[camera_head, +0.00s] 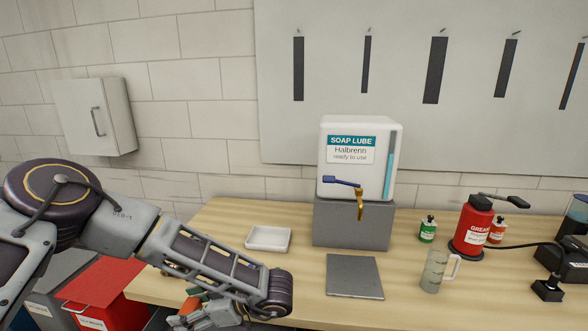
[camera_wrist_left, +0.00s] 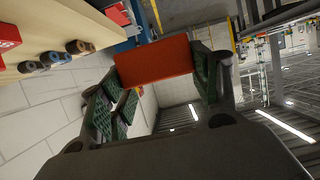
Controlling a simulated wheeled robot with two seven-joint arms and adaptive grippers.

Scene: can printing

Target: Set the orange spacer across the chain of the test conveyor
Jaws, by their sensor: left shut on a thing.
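The orange spacer (camera_wrist_left: 152,62) is a plain orange-red block in the left wrist view. It sits between the green-padded fingers of my left gripper (camera_wrist_left: 160,70), which is shut on it. In the head view my left gripper (camera_head: 200,314) is low at the bottom edge, in front of the bench and partly cut off. Only a bit of orange shows there by the fingers. I cannot make out the test conveyor or its chain in either view. My right gripper is not in view.
The wooden bench (camera_head: 300,312) holds a white tray (camera_head: 268,239), a soap lube dispenser (camera_head: 360,165) on a grey block, a grey plate (camera_head: 354,276), a clear mug (camera_head: 434,270) and a red grease can (camera_head: 473,228). A red bin (camera_head: 105,290) stands left of the bench.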

